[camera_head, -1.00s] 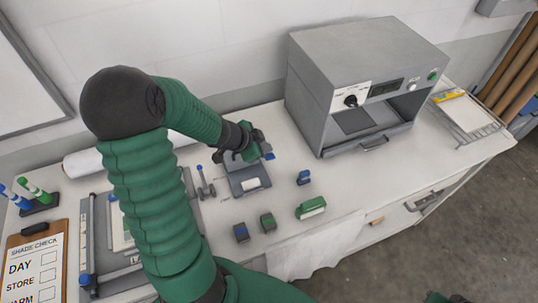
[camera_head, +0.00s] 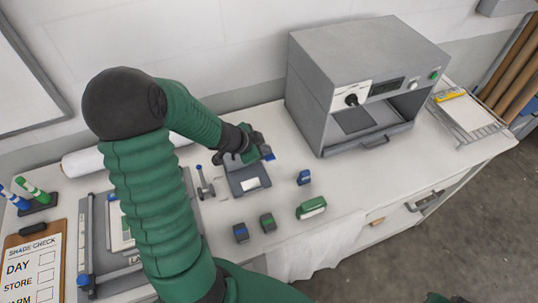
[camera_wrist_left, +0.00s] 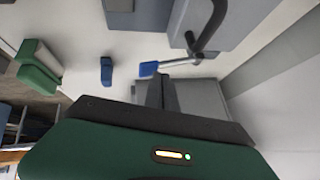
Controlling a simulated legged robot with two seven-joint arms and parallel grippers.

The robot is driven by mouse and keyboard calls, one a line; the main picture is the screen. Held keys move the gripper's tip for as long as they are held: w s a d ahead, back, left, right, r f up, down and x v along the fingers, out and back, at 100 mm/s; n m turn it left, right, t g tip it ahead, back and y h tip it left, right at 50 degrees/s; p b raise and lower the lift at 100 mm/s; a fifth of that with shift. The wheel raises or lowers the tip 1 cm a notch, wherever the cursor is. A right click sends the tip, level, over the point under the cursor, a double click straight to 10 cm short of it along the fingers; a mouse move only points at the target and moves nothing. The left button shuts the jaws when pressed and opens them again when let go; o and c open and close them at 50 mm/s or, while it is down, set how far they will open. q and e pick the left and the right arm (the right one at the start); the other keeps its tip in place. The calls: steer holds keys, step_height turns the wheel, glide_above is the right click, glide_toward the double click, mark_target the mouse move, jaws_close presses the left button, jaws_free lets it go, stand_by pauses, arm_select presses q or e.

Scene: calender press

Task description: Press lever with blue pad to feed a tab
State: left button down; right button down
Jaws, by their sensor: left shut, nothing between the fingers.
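A grey tab dispenser (camera_head: 246,181) stands on the worktop with a pale tab (camera_head: 250,184) at its front. The lever's blue pad (camera_head: 269,153) shows just right of my left gripper (camera_head: 250,155). In the left wrist view the blue pad (camera_wrist_left: 148,68) sits at the end of a thin grey lever arm (camera_wrist_left: 178,62). My left gripper's fingers (camera_wrist_left: 161,90) are shut and empty, close to the pad in that view. I cannot tell whether they touch the lever.
A grey press (camera_head: 365,85) stands behind on the right. A blue-knobbed lever (camera_head: 203,182) stands left of the dispenser. The worktop between the blocks and press is clear.

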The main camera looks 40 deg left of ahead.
arm_select(q)
steer(key=shift+d+f, duration=0.15)
steer(key=shift+f, duration=0.05)
steer(key=shift+s+d+f+b, duration=0.15)
steer(key=shift+f+b, duration=0.65)
steer(key=shift+b, duration=0.15)
stand_by(0.6)
steer(key=shift+r, duration=0.1)
stand_by(0.4)
steer(key=r+p, duration=0.2)
steer(key=p, duration=0.1)
steer(key=r+p, duration=0.1)
steer(key=shift+w+r+p, duration=0.25)
steer(key=shift+r+p, duration=0.05)
stand_by(0.4)
steer(key=r+p, duration=0.1)
steer(key=p, duration=0.1)
steer(key=a+r+p, duration=0.1)
steer(key=r+p, duration=0.2)
steer(key=p, duration=0.1)
steer(key=shift+w+a+r, duration=0.15)
steer(key=shift+w+r, duration=0.1)
steer(key=shift+r, duration=0.15)
steer(key=shift+f, duration=0.1)
stand_by(0.4)
